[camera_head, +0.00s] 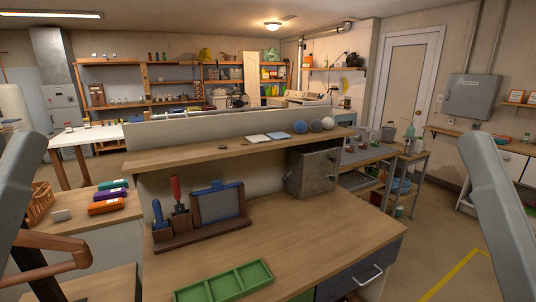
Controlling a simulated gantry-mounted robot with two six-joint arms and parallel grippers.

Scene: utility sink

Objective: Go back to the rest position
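Grey links of my two arms rise at the left and right edges of the head view. Neither gripper shows; both are outside the picture, so their fingers and anything in them are hidden. The wooden workbench between the arms carries a green divided tray (224,284) at its front edge; its compartments look empty. Behind it stands a dark wooden holder (205,234) with a blue-handled tool (158,214), a red-handled tool (177,192) and a blue-grey panel (218,205). No arm part touches these things.
A grey metal box (313,171) stands at the back right of the bench, under a raised wooden shelf (190,157) with small round and flat items. The bench's middle right is clear.

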